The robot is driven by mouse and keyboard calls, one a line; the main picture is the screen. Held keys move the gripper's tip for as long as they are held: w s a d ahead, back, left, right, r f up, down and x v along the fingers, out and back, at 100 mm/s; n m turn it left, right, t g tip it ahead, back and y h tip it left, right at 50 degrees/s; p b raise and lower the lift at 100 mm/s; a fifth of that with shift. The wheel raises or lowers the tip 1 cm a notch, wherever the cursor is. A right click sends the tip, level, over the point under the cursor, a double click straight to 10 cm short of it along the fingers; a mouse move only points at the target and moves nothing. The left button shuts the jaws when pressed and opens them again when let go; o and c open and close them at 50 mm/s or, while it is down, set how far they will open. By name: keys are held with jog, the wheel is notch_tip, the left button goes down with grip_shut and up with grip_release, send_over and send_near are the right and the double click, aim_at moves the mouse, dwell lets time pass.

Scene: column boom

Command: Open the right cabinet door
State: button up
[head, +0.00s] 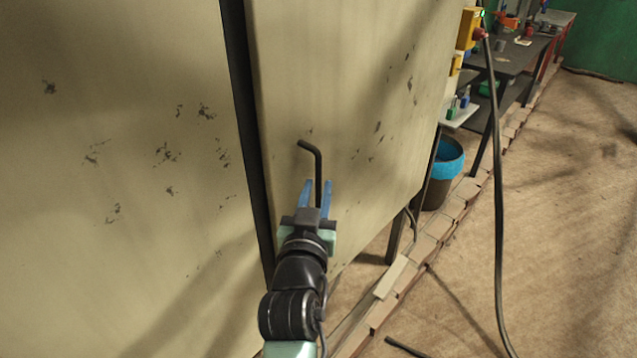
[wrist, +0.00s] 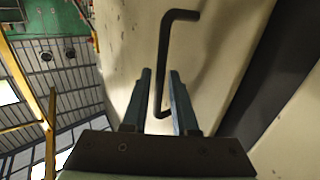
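The right cabinet door (head: 370,60) is a beige, worn panel with a black bent-bar handle (head: 318,162). The handle also shows in the wrist view (wrist: 163,45), with its lower part between my fingers. My gripper (head: 318,182) has blue fingers set apart on either side of the handle bar. In the wrist view my gripper (wrist: 160,72) is open, with gaps showing beside the bar; I cannot tell whether either finger touches it. A dark vertical strip (head: 248,130) runs along the door's left edge; whether the door is slightly ajar is unclear.
The left beige panel (head: 120,100) fills the left side. A blue-rimmed bin (head: 447,160), a workbench (head: 500,55) and a hanging cable (head: 497,200) are to the right. A low brick edging (head: 425,250) runs along the floor. The brown floor (head: 570,220) at right is mostly clear.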

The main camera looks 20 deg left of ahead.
jog(key=shift+x, duration=1)
grip_shut()
dwell(0.8)
